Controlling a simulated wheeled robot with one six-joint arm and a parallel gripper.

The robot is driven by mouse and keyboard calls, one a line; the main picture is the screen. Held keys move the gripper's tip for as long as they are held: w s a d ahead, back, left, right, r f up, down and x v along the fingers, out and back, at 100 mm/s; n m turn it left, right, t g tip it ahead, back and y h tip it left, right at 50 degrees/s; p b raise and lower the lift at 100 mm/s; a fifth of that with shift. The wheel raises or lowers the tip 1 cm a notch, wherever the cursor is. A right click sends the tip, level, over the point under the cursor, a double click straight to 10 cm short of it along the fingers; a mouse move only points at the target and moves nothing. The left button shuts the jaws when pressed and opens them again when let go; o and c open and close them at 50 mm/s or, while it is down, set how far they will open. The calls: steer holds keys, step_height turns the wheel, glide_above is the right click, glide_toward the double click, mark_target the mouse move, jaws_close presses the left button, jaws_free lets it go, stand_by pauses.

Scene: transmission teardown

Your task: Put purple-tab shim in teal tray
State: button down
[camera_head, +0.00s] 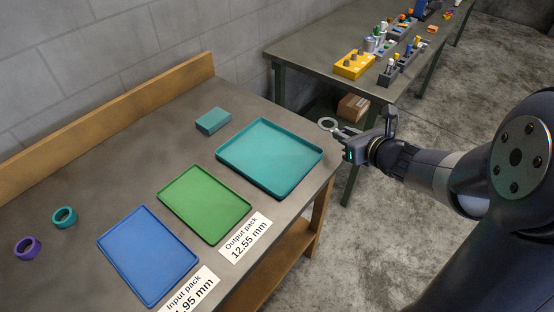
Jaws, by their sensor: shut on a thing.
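The teal tray (270,158) lies at the far right part of the near table and looks empty. My gripper (340,134) is shut on a thin pale grey ring, the shim (328,124). The shim is held out just past the jaws, near the tray's right back corner in the picture and apart from the tray. Its height above the table is hard to judge. No purple tab can be made out on the shim; the jaws cover part of it.
A green tray (205,203) and a blue tray (148,256) lie nearer, with printed labels beside them. A teal block (213,121) sits behind the teal tray. A purple ring (27,248) and a teal ring (64,217) lie left. A second table (310,54) holds several parts.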

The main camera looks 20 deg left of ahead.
steer(key=s+a+r+n+g+y+b, duration=0.1)
steer(key=s+a+n+g+y+b, duration=0.35)
steer(key=a, duration=0.65)
glide_above(290, 175)
steer(key=shift+n+h, duration=0.25)
steer(key=shift+h, duration=0.2)
step_height(290, 175, down, 6)
steer(key=shift+r, duration=0.1)
steer(key=shift+f+b, duration=0.45)
steer(key=shift+f, duration=1.5)
steer(key=shift+f, duration=0.1)
steer(key=shift+f+b, duration=0.15)
steer(key=shift+b, duration=0.15)
steer(key=c, duration=1.3)
jaws_free()
steer(key=shift+r+p, duration=0.4)
steer(key=shift+p, duration=0.05)
steer(key=p+v, duration=0.1)
steer(key=v, duration=1.1)
